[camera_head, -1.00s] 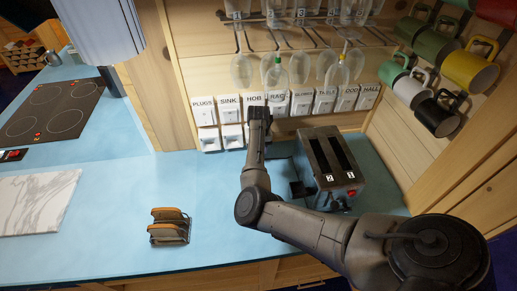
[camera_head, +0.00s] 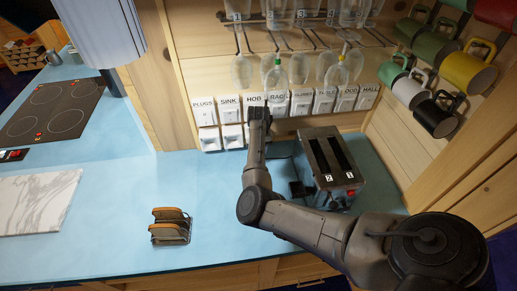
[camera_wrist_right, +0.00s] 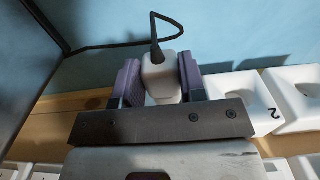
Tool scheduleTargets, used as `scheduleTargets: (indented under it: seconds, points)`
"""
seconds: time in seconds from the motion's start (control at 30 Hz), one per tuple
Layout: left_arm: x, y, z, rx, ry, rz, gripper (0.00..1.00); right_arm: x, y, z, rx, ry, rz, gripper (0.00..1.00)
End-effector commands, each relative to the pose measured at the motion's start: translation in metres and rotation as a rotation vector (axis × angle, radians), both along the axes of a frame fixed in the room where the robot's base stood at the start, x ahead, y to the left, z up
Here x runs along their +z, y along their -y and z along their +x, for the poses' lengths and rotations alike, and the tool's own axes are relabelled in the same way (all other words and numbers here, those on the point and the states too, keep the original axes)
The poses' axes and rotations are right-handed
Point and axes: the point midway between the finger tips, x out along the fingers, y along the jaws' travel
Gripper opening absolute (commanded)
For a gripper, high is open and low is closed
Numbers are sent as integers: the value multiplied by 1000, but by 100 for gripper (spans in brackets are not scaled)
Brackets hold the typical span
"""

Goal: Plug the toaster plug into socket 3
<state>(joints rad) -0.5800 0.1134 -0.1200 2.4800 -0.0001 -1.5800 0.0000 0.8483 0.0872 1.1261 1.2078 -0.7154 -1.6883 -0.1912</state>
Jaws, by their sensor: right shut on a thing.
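My right gripper (camera_wrist_right: 159,82) is shut on the white toaster plug (camera_wrist_right: 160,75), with one purple finger on each side. A dark cable (camera_wrist_right: 153,30) leads from the plug and loops to the left. In the head view my right gripper (camera_head: 259,112) is close to the back wall, in front of the socket row, and hides the plug. Socket 2 (camera_wrist_right: 245,90) is just right of the plug in the wrist view, its digit upside down. Whether the plug touches a socket is hidden. The dark toaster (camera_head: 332,168) stands right of my gripper. My left gripper is out of view.
Labelled switches (camera_head: 302,102) line the wall above the sockets. Hanging glasses (camera_head: 298,68) and bottles are above them. Mugs (camera_head: 465,68) hang at the right. A toast rack (camera_head: 170,226) stands on the blue counter (camera_head: 110,225), with free room around it.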

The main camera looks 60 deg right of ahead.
Motion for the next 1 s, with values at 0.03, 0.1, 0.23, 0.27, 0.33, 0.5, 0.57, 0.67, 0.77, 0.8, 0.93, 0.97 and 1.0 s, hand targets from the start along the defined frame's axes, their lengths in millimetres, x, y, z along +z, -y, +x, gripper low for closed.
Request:
scheduleTargets:
  seconds: [0.03, 0.1, 0.23, 0.27, 0.33, 0.5, 0.57, 0.67, 0.77, 0.8, 0.93, 0.97, 1.0]
  points:
    - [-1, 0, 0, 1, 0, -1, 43, 0, 1, 1, 0, 1, -1, 14]
    - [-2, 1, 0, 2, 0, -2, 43, 0, 3, 2, 0, 1, -1, 14]
    - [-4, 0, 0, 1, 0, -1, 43, 0, 5, 4, 0, 1, 0, 14]
    - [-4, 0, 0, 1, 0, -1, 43, 0, 5, 5, 0, 1, 0, 14]
    - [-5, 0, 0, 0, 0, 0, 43, 0, 6, 6, 1, 1, 0, 14]
    - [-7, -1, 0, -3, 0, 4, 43, 0, 10, 8, 0, 1, -1, 14]
    - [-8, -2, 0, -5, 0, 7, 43, 0, 11, 9, 0, 1, -1, 14]
    - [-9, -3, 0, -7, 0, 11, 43, 0, 13, 11, 1, 1, -1, 14]
    - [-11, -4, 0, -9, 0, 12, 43, 0, 14, 12, 1, 1, 0, 14]
    - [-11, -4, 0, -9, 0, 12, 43, 0, 15, 13, 0, 1, 0, 14]
    - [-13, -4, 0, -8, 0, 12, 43, 0, 18, 15, 0, 1, 0, 14]
    - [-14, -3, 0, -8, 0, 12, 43, 0, 18, 15, 0, 1, 0, 14]
    - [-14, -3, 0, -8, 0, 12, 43, 0, 19, 16, 0, 1, 0, 14]
